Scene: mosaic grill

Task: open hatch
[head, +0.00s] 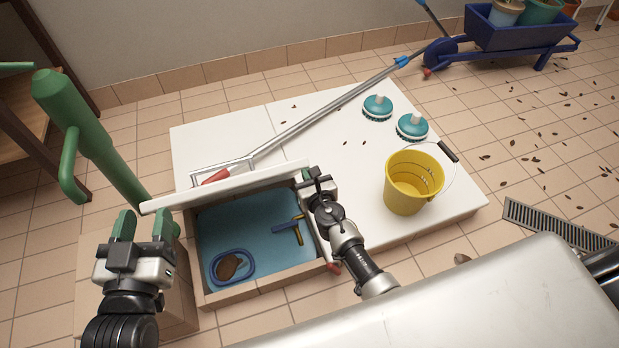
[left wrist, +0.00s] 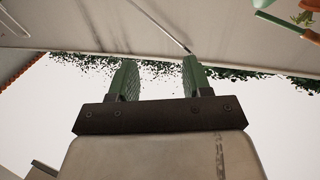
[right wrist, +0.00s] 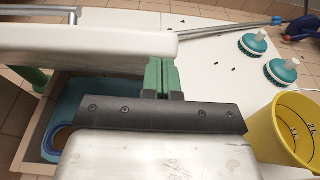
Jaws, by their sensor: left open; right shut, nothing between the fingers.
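The hatch is a white lid (head: 230,186) standing raised at the back of a blue-lined compartment (head: 215,225) in a white platform. The lid is seen nearly edge-on, and the compartment is uncovered. My right gripper (head: 308,176) is shut and empty at the lid's right end. In the right wrist view the closed green fingers (right wrist: 160,76) are right by the lid's end (right wrist: 150,45); I cannot tell whether they touch. My left gripper (head: 143,226) is open and empty, fingers up, left of the compartment. The left wrist view shows its parted fingers (left wrist: 157,80) against wall and sky.
Inside the compartment lie a yellow-and-blue tool (head: 296,230) and a blue ring with a brown item (head: 231,266). A yellow bucket (head: 408,190), two teal brushes (head: 377,107) and a long pole (head: 330,108) rest on the platform. A green post (head: 95,135) rises near my left gripper.

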